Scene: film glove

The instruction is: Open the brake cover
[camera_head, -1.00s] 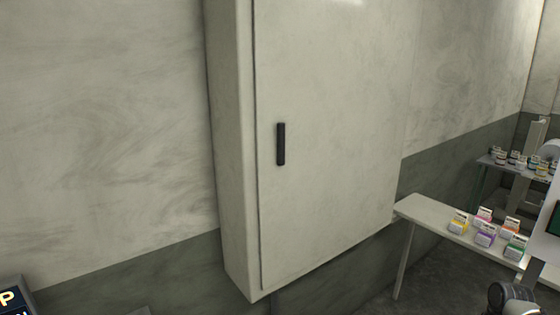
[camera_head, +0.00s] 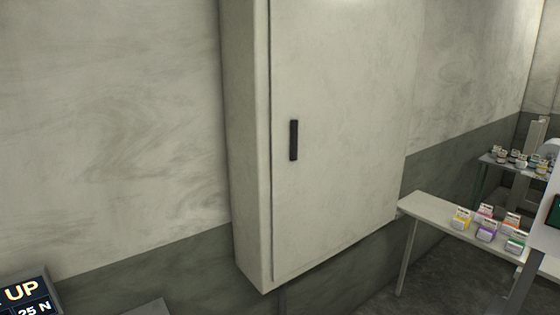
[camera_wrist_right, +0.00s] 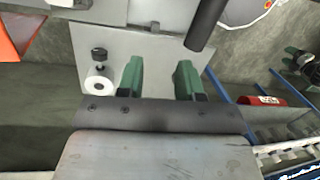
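A tall pale wall cabinet (camera_head: 345,190) with a closed door hangs on the wall in the head view. Its dark vertical handle (camera_head: 294,140) is near the door's left edge. I cannot tell whether this door is the brake cover. My right gripper (camera_wrist_right: 160,78) shows in the right wrist view with two green fingers apart and nothing between them. Behind the fingers is a grey panel with a dark cylindrical bar (camera_wrist_right: 206,22) at the upper right. The right gripper is not in the head view. My left gripper is in no view.
A narrow white bench (camera_head: 428,208) with several small coloured boxes stands right of the cabinet. A shelf (camera_head: 497,163) with jars is farther back. A dark sign (camera_head: 28,297) is at the lower left. In the wrist view, a white roll (camera_wrist_right: 99,82) sits left of the fingers.

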